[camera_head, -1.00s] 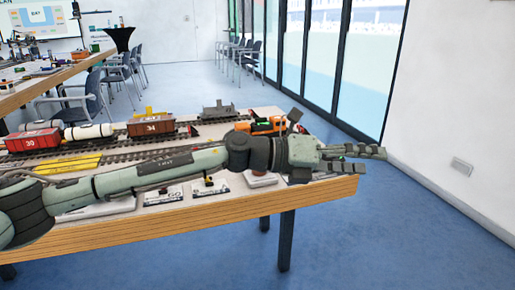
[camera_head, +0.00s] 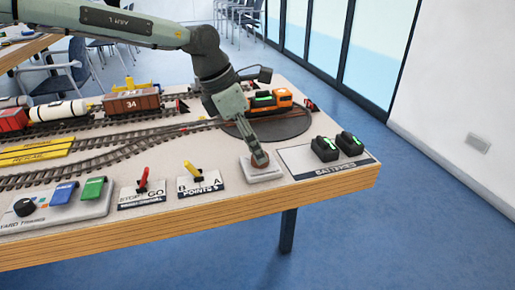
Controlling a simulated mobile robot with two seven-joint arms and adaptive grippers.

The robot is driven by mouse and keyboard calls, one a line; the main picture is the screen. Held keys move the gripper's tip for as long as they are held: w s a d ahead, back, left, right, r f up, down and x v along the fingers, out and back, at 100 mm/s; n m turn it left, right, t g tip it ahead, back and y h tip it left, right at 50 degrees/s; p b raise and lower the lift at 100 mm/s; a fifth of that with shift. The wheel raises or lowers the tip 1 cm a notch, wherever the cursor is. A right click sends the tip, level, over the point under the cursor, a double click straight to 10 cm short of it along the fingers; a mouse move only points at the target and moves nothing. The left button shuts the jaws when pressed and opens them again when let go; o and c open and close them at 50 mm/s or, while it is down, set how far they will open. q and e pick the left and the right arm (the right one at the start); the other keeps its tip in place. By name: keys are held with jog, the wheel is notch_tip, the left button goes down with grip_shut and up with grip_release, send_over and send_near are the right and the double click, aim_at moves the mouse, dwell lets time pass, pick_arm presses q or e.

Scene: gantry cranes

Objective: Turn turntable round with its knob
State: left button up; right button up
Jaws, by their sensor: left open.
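The turntable (camera_head: 290,132) is a dark round disc set in the table near its right end. An orange and black locomotive (camera_head: 268,101) with a green top stands on it. The knob's pale square base (camera_head: 262,174) lies just in front of the turntable. My left gripper (camera_head: 260,157) points down over this base, with its fingers open around or right above the reddish-brown knob. The fingers hide most of the knob, so I cannot tell whether they touch it. My right gripper is not in view.
Red (camera_head: 143,180) and yellow (camera_head: 192,172) levers stand to the left. A brown wagon (camera_head: 131,102) and tracks lie behind. The table's front edge is close.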

pick_arm(q)
jog(key=shift+x, duration=1.2)
jog(key=c, duration=1.2)
